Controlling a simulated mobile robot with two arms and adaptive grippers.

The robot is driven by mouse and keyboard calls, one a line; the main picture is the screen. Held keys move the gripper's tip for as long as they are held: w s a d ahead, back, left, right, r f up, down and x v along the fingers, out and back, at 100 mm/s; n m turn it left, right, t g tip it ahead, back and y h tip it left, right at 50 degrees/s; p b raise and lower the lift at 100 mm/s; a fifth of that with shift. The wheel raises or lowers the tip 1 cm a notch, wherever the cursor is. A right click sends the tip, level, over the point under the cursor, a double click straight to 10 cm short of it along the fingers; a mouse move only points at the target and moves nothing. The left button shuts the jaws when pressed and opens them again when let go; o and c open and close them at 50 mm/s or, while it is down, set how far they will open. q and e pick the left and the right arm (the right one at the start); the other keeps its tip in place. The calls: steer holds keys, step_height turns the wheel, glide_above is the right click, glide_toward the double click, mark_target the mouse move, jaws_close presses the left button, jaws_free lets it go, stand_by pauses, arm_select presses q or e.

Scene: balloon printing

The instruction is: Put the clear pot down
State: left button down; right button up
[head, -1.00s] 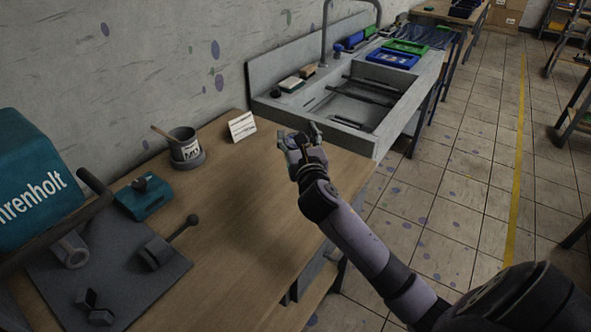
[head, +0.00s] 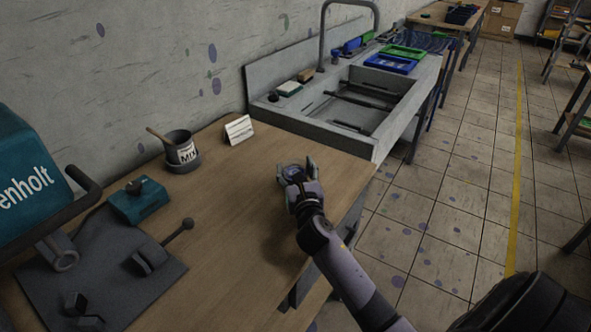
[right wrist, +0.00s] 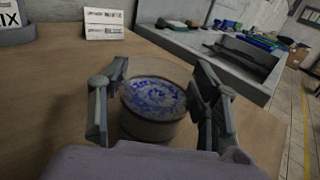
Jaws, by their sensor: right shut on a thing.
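The clear pot (right wrist: 152,115) is a see-through round pot with blue stuff inside. In the right wrist view it stands upright between the fingers of my right gripper (right wrist: 158,100), which is shut on it. In the head view my right gripper (head: 296,176) is low over the wooden bench (head: 225,225), near its right edge. The pot is mostly hidden there by the fingers. I cannot tell if its base touches the bench top. My left gripper is not in view.
A dark MIX pot (head: 181,150) with a stick and a white card (head: 239,130) stand at the back of the bench. A teal block (head: 139,201) and a grey plate (head: 100,262) lie at left. A sink (head: 345,110) adjoins behind. The bench middle is clear.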

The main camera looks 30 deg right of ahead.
steer(key=o, duration=1.3)
steer(key=shift+f, duration=0.1)
steer(key=v, duration=1.2)
steer(key=shift+b, duration=0.35)
steer(key=shift+a, duration=0.1)
